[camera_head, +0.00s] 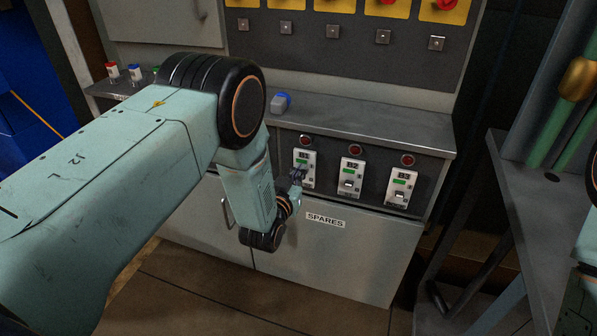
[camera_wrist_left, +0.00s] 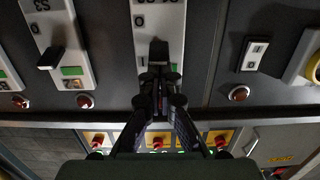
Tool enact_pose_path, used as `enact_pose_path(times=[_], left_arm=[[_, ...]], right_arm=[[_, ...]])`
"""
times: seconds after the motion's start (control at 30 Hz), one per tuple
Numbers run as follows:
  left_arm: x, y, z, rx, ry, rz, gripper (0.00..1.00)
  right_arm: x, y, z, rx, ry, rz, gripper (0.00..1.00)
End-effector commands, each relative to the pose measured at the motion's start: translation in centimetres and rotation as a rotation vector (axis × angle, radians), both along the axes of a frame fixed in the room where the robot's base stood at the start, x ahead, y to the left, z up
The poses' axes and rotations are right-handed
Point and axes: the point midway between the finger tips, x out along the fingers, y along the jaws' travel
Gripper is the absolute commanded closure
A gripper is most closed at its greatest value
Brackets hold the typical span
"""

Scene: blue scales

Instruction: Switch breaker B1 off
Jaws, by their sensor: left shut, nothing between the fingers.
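Breaker B1 (camera_head: 306,162) is the leftmost of three white breakers on the grey lower panel, with a green window and a dark red lamp above it. In the left wrist view, which is upside down, B1 (camera_wrist_left: 174,22) fills the middle; its dark lever (camera_wrist_left: 158,48) stands just beyond my fingertips, and a green strip shows beside them. My left gripper (camera_head: 297,175) is shut and empty, right at the lower part of B1. Its closed fingers (camera_wrist_left: 157,80) appear at or touching the lever; contact is unclear. My right gripper is out of view.
Breakers B2 (camera_head: 350,178) and B3 (camera_head: 400,188) stand close to the right, with levers sticking out and green windows. The SPARES door (camera_head: 335,250) lies below.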

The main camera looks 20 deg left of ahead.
Motion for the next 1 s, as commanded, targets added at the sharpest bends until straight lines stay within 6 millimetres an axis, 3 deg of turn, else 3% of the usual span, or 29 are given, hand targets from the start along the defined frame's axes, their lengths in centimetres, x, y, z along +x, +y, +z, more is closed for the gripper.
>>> enact_pose_path(times=[0.63,1.0], left_arm=[[-0.8,0.0,-1.9,0.000,0.002,0.000,1.00],[-0.8,0.0,-1.9,0.000,0.001,0.000,1.00]], right_arm=[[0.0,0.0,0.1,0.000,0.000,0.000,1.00],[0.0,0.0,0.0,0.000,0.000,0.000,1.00]])
